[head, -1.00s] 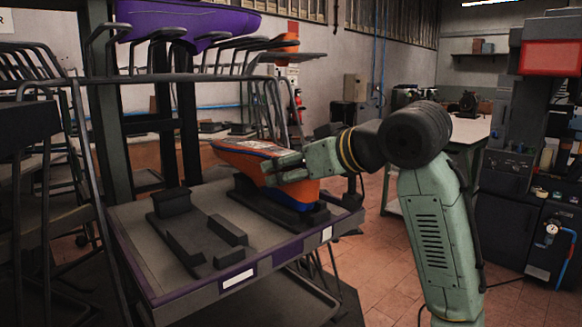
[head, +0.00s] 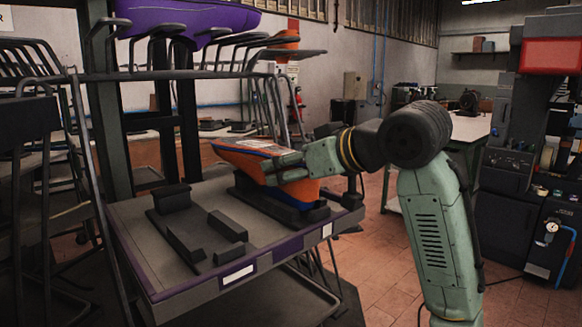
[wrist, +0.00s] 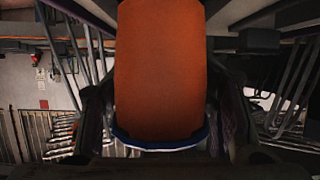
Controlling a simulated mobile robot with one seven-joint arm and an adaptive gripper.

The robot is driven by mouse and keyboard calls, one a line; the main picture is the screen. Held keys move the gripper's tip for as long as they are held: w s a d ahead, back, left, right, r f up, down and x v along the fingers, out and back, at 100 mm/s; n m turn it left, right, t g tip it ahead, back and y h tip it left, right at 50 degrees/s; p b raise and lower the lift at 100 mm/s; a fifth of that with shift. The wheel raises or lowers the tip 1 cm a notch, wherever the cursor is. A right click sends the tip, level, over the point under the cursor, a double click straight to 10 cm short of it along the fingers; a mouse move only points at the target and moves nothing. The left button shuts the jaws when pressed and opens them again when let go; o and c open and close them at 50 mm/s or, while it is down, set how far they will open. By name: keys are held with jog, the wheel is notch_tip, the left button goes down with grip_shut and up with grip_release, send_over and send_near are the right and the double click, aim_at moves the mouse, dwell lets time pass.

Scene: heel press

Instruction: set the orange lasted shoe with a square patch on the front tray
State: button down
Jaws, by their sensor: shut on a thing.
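The orange lasted shoe (head: 240,151) with a blue lower edge is at the right side of the front tray (head: 163,265), in or right at a dark cradle (head: 258,200). In the head view I cannot tell whether it bears fully on the cradle. My gripper (head: 275,168) is shut on the shoe from the right. In the wrist view the shoe (wrist: 160,75) fills the middle, with its blue rim towards the bottom and dark fingers on both sides. A square patch cannot be made out.
Left on the tray is an empty dark cradle of several blocks (head: 185,243). A rack with hooked bars (head: 200,76) stands behind and above, holding a purple item (head: 185,18) and another orange piece (head: 285,42). A dark machine (head: 510,170) stands at the right.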

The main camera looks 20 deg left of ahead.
jog(key=shift+f, duration=0.35)
jog(key=c, duration=0.5)
grip_release()
jog(key=shift+f, duration=0.15)
jog(key=shift+d, duration=0.1)
jog(key=v, duration=1.2)
